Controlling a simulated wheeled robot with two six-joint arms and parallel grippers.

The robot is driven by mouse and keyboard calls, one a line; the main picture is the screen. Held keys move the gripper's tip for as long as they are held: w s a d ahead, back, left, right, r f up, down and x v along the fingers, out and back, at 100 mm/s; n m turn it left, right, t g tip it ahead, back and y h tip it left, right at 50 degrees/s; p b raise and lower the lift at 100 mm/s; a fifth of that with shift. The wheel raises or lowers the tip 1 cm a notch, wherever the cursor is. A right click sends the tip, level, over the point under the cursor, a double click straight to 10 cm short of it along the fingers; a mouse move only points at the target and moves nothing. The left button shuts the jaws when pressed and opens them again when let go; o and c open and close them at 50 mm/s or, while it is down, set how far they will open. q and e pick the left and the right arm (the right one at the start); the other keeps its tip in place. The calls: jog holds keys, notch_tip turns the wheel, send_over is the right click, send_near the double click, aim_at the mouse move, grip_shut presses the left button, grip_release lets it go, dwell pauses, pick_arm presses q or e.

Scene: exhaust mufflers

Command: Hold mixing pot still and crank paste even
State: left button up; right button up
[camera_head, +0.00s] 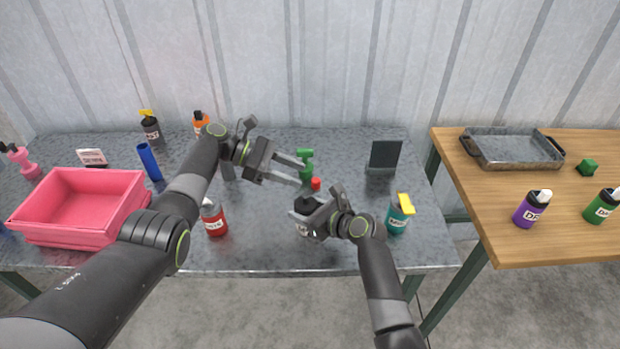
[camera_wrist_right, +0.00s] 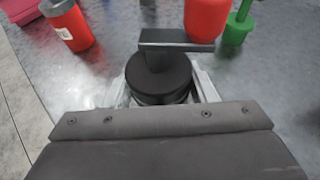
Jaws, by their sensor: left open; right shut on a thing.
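The mixing pot (camera_head: 301,229) stands on the grey stone table, its lower part and pale label partly hidden by my right gripper. Its black lid (camera_wrist_right: 160,78) carries a flat dark crank arm (camera_wrist_right: 176,41) ending in a red knob (camera_wrist_right: 207,17); the knob also shows in the head view (camera_head: 316,184). My right gripper (camera_head: 316,214) is shut on the pot's body, one finger on each side in the right wrist view. My left gripper (camera_head: 299,172) is open and empty, its fingers pointing right, close to the red knob. I cannot tell whether they touch it. The paste is hidden.
A dark stand (camera_head: 384,154) is at the back. A pink bin (camera_head: 90,190) fills the left side.

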pick_arm(q)
jog(key=v, duration=0.6)
jog(key=shift+d+f, duration=0.1)
jog(key=shift+f, duration=0.05)
jog(key=m+t+h, duration=0.3)
jog(key=m+t, duration=0.7)
jog(key=m, duration=1.9)
send_near(312, 185)
jog(key=x, duration=1.1)
jog(key=shift+w, duration=0.15)
